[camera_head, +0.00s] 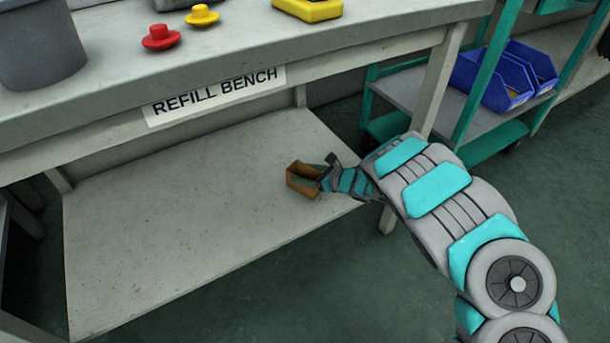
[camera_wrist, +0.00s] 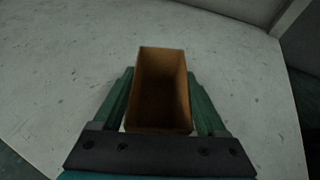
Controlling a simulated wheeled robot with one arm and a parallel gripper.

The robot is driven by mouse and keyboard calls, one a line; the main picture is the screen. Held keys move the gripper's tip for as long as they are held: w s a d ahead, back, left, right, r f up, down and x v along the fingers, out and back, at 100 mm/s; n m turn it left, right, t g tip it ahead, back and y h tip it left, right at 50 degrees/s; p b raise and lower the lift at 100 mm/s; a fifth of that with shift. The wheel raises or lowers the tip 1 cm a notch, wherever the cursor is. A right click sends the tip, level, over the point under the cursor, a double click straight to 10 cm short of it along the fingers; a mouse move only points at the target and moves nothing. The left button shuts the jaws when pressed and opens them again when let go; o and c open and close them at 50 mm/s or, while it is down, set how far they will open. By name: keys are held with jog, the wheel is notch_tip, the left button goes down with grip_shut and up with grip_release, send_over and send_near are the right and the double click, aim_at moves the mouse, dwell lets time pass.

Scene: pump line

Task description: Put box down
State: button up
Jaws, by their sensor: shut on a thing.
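A small brown open box (camera_head: 303,181) is at the lower shelf (camera_head: 180,220) of the refill bench, near the shelf's right end. My gripper (camera_head: 325,178) is shut on the box. In the wrist view the box (camera_wrist: 163,90) sits between the two green fingers of my gripper (camera_wrist: 160,100), one along each side. Its open side shows and its inside looks empty. The pale shelf surface (camera_wrist: 60,75) lies behind and around it. I cannot tell whether the box touches the shelf.
The bench top (camera_head: 120,70) overhangs the shelf and carries a red knob (camera_head: 160,38), a yellow knob (camera_head: 201,16), a yellow device (camera_head: 308,8) and a grey bin (camera_head: 38,45). A bench leg (camera_head: 438,85) stands right of the box. The shelf's left part is clear. A teal cart holds blue bins (camera_head: 500,78).

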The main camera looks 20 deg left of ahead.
jog(key=shift+f, duration=0.3)
jog(key=shift+f+b, duration=0.15)
jog(key=shift+b, duration=0.15)
jog(key=o, duration=1.2)
jog(key=shift+o, duration=0.2)
jog(key=shift+r+p, duration=0.25)
jog(key=shift+p, duration=0.1)
jog(key=v, duration=1.2)
jog(key=shift+f, duration=0.1)
